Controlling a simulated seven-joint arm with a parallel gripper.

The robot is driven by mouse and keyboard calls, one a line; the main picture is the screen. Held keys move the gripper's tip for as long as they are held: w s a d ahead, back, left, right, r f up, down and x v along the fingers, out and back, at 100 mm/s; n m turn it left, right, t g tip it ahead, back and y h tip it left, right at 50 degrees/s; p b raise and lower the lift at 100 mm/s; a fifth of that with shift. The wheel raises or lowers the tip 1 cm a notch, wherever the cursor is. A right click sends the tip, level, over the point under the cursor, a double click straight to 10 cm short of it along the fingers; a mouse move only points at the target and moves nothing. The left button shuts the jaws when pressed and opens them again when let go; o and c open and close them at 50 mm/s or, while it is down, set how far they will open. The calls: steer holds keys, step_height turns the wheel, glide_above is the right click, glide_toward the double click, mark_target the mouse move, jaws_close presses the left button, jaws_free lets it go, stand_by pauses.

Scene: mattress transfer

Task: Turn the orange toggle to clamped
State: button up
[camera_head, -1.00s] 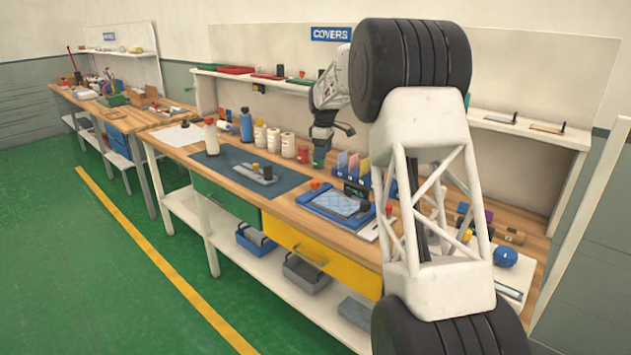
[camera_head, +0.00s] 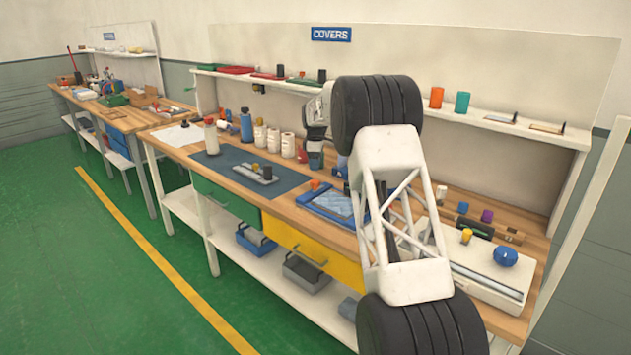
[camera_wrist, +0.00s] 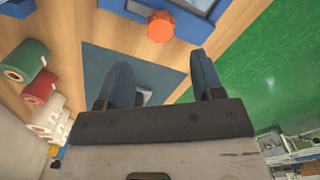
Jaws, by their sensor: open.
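In the wrist view the orange toggle (camera_wrist: 160,26) looks many-sided and sits beside the blue frame's edge (camera_wrist: 186,22), ahead of the fingers. My gripper (camera_head: 315,160) hangs above the bench behind the toggle, partly hidden by my arm in the head view. In the wrist view my gripper (camera_wrist: 162,78) is open, with both dark fingers apart, nothing between them, and the toggle beyond their tips. My arm covers part of the frame.
A dark blue mat (camera_head: 240,172) with a grey metal part (camera_head: 253,174) lies left of the frame. White rolls (camera_head: 273,140) and a red roll (camera_head: 302,153) stand at the back, close to my gripper. A white tray (camera_head: 487,279) lies right of my arm.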

mark_target(316, 181)
steer(key=shift+f, duration=0.15)
steer(key=shift+f, duration=3.75)
steer(key=c, duration=0.9)
